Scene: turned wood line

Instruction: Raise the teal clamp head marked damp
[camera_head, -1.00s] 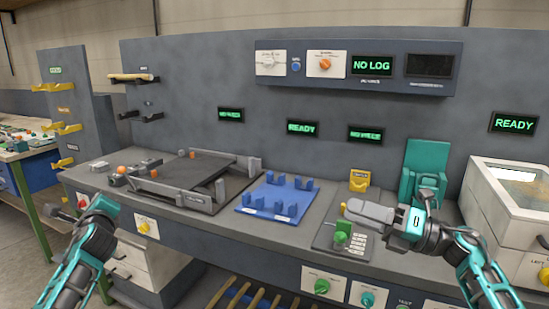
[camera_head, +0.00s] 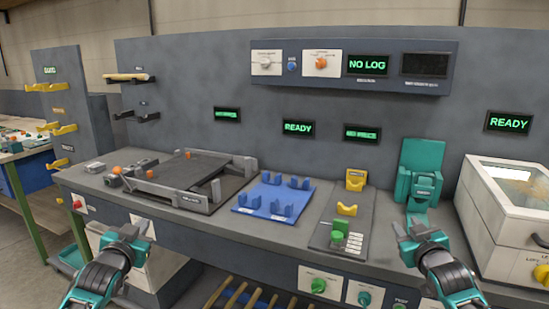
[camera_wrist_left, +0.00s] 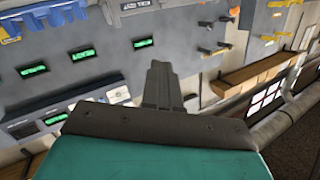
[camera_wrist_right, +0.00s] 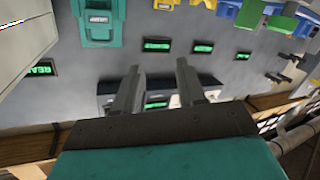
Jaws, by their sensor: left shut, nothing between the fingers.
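The teal clamp (camera_head: 422,165) stands upright on the bench at the right, with a small label on its lower head that is too small to read. It also shows upside down at the top left of the right wrist view (camera_wrist_right: 98,25). My right gripper (camera_head: 406,230) is open and empty, in front of and below the clamp and apart from it. Its two separated fingers show in the right wrist view (camera_wrist_right: 158,85). My left gripper (camera_head: 138,232) is shut and empty at the bench's front left. Its fingers are together in the left wrist view (camera_wrist_left: 160,82).
A white lidded box (camera_head: 505,215) stands right of the clamp. Left of it are a green-knobbed stand (camera_head: 340,235) with a yellow cradle (camera_head: 347,209), a blue rack (camera_head: 270,197) and a dark framed fixture (camera_head: 185,178). Screens on the wall read READY and NO LOG.

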